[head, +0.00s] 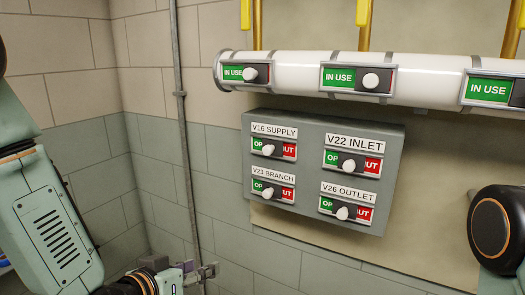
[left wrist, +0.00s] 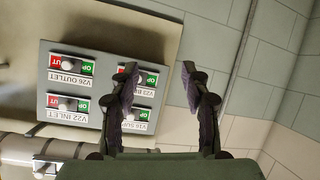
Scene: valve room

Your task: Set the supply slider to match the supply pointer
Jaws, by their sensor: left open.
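The V16 SUPPLY slider (head: 268,150) is at the upper left of a grey panel (head: 318,205). Its black plate with a white knob sits about mid-slot, with green showing on its left and red on its right. In the left wrist view the panel appears upside down, and this slider is partly hidden behind a finger. My left gripper (head: 208,271) is below the panel and to its left, apart from it. In the left wrist view its fingers (left wrist: 159,80) are spread and empty. I cannot identify a supply pointer. My right gripper is out of view.
V22 INLET (head: 349,165), V23 BRANCH (head: 269,192) and V26 OUTLET (head: 343,213) sliders share the panel. Above runs a white pipe (head: 303,71) with green IN USE sliders and yellow handles (head: 363,12). A grey conduit (head: 181,120) runs down the wall left of the panel.

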